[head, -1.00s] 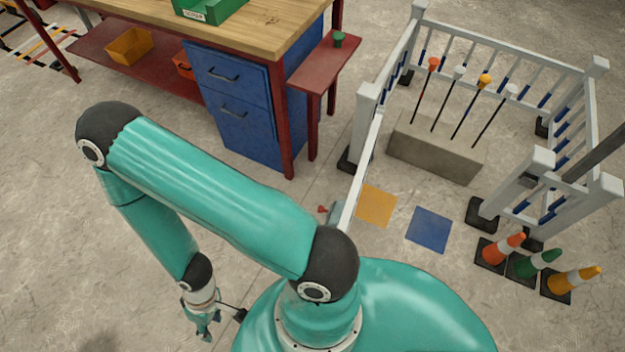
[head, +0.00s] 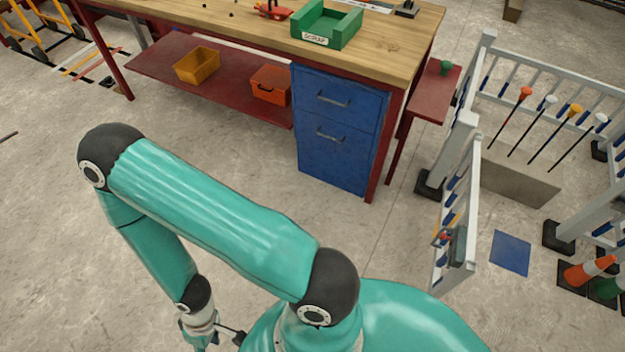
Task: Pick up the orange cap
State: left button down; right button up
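The orange cap (head: 525,91) sits on top of the leftmost of several thin upright bars, inside a white railing enclosure at the right of the head view. White caps and a yellow-orange cap (head: 575,109) top the bars beside it. The bars lean and stand in a grey concrete block (head: 518,184). My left gripper (head: 198,338) hangs at the bottom edge, far from the cap and partly cut off; its fingers are too small to judge. My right gripper is not in view.
A white gate (head: 462,205) stands at the enclosure's front left. A workbench (head: 385,55) with blue drawers (head: 342,128) and a red side shelf (head: 432,93) is left of it. Open floor lies at left.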

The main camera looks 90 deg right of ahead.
aim_at(525, 91)
jog(key=u, duration=0.55)
jog(key=i, duration=0.4)
jog(key=z, duration=2.4)
jog(key=i, duration=0.2)
jog(key=z, duration=2.55)
jog(key=k, duration=0.45)
jog(key=z, duration=0.25)
jog(key=i, duration=1.5)
jog(key=u, duration=0.35)
